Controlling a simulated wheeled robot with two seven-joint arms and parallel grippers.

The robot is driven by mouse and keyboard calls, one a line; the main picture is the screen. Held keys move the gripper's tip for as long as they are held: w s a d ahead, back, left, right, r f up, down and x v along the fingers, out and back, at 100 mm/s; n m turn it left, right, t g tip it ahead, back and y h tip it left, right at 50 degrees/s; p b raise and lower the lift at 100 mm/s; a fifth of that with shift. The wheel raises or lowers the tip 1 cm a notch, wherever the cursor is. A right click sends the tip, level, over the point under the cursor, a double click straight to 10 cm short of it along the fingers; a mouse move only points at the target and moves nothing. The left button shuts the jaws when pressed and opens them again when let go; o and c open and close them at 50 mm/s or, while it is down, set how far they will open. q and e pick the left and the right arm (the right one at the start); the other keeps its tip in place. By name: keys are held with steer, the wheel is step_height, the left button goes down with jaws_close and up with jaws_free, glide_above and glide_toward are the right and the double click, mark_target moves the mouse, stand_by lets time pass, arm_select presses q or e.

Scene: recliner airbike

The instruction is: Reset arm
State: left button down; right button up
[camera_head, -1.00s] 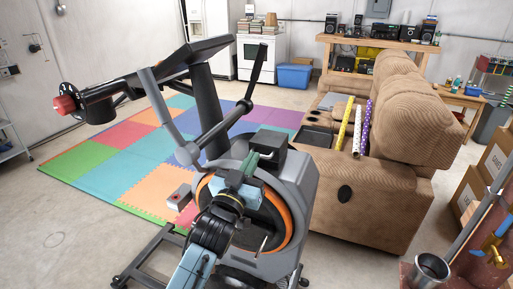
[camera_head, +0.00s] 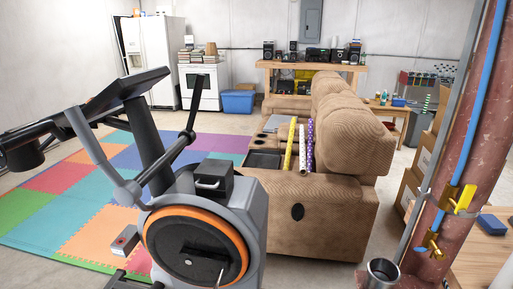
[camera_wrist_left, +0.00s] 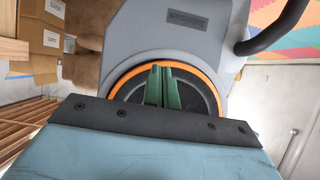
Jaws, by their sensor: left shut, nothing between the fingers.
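My left gripper (camera_wrist_left: 161,70) shows in the left wrist view. Its two green fingers are together with nothing between them. They point at the grey exercise bike (camera_wrist_left: 180,28), in front of its orange-rimmed dark wheel disc (camera_wrist_left: 208,90). I cannot tell whether the fingertips touch it. In the head view the bike (camera_head: 225,195) stands at the front left, with its orange-rimmed disc (camera_head: 198,245) facing me and a small handle (camera_head: 207,183) on top. Neither of my arms shows in the head view, and my right gripper is in no view.
A brown recliner sofa (camera_head: 330,220) stands just right of the bike, with rolled tubes (camera_head: 291,145) on it. A reddish column (camera_head: 465,130) with yellow valves and a metal cup (camera_head: 382,272) is at the right. Cardboard boxes (camera_wrist_left: 44,38) show in the wrist view.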

arm_select(q)
steer(key=s+a+f+g+y, duration=0.1)
steer(key=s+a+f+g, duration=0.15)
steer(key=s+f, duration=0.7)
steer(key=s+a+f+g, duration=0.1)
steer(key=s+f+g, duration=0.3)
steer(key=s+f, duration=0.55)
steer(key=s+a+f+g, duration=0.2)
steer(key=s+f, duration=0.1)
steer(key=s, duration=0.8)
steer(key=s+a+f+g+y, duration=0.1)
steer(key=s+a+f+g, duration=0.1)
steer(key=s, duration=0.8)
steer(key=shift+s+a+f+g, duration=0.35)
steer(key=shift+s+a+f, duration=0.05)
steer(key=shift+f, duration=0.3)
